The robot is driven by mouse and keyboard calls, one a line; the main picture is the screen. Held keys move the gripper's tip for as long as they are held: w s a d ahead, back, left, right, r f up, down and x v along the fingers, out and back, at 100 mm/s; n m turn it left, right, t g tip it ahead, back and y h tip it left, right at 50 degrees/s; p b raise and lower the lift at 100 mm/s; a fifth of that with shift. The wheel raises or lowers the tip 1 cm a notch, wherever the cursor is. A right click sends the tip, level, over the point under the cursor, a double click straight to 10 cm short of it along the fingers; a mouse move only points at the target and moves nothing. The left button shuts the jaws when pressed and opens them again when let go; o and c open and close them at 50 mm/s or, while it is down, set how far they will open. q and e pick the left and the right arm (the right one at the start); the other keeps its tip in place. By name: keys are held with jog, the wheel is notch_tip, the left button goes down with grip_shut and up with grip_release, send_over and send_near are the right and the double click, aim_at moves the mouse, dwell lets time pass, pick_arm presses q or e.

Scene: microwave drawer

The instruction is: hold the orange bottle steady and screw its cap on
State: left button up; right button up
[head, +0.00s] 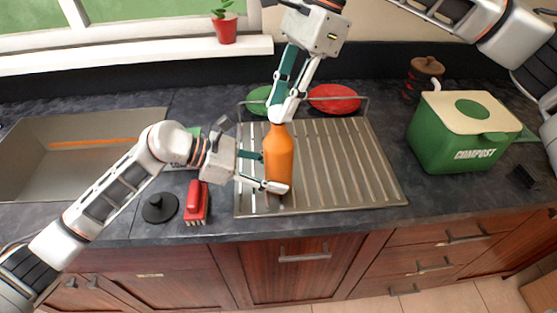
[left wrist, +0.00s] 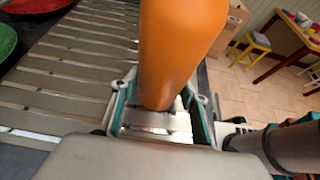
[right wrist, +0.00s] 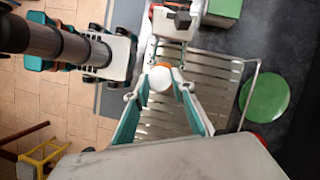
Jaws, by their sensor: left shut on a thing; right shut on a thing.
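The orange bottle (head: 279,155) stands upright at the left side of the metal drying rack, and fills the upper middle of the left wrist view (left wrist: 178,45). My left gripper (head: 275,172) is shut around the bottle's lower body from the left. My right gripper (head: 280,112) comes from above, with its fingers shut at the bottle's top. In the right wrist view, a round white cap (right wrist: 160,79) sits between the right fingertips (right wrist: 160,88), over the bottle's mouth. Whether the cap's threads are engaged cannot be told.
The drying rack (head: 340,165) holds a green plate (head: 259,99) and a red plate (head: 334,98) at its back. A green compost bin (head: 460,132) stands right. A red brush (head: 197,202) and black sink stopper (head: 160,208) lie left, beside the sink (head: 60,150).

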jog(key=shift+f, duration=1.05)
dwell(3.6)
pick_arm(q)
jog(key=c, duration=0.8)
pick_arm(e)
jog(key=o, duration=0.8)
